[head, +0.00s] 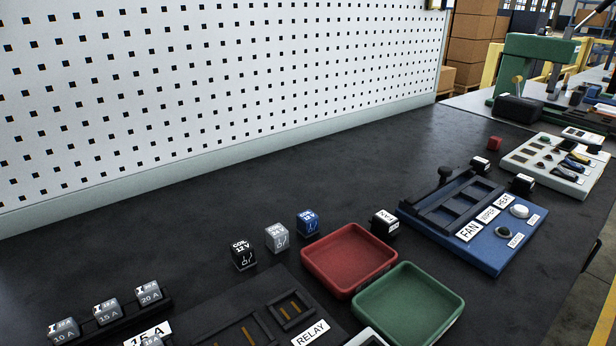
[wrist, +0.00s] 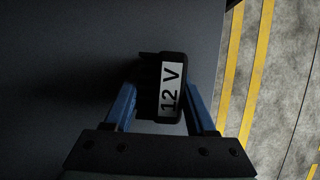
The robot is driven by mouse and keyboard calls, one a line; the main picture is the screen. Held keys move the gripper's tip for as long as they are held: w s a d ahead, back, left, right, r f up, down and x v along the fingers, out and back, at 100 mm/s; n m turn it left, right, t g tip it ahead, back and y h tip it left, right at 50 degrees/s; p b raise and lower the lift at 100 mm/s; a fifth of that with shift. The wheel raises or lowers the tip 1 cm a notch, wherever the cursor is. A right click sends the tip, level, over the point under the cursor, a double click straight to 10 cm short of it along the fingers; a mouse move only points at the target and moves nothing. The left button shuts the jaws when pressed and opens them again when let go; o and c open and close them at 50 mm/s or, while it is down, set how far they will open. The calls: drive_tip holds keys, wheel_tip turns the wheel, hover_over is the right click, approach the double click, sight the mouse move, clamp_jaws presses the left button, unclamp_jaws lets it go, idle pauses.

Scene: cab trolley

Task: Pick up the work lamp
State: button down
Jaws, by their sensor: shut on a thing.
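In the wrist view my gripper (wrist: 161,92) has its two blue fingers on either side of a dark ribbed thing (wrist: 172,88) with a white label reading 12 V. The gripper is shut on it. I cannot tell from its shape whether this is the work lamp. Dark bench surface lies behind it in that view, and I cannot tell whether the thing is clear of the surface. My gripper does not show in the head view, and I make out no clear work lamp there.
In the head view the dark bench (head: 200,225) holds a red tray (head: 349,284), a green tray (head: 452,326), a blue switch panel (head: 505,254), several labelled cubes and a pale tool panel (head: 515,160). A white pegboard (head: 220,90) stands behind. The bench's middle back is clear.

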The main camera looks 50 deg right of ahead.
drive_tip(key=shift+r, duration=0.15)
drive_tip(key=shift+r, duration=0.25)
drive_tip(key=s+a+p, duration=0.4)
drive_tip(key=s, duration=1.3)
drive_tip(key=shift+s+r, duration=0.25)
drive_tip(key=shift+r, duration=0.15)
drive_tip(key=shift+s, duration=0.1)
idle(0.5)
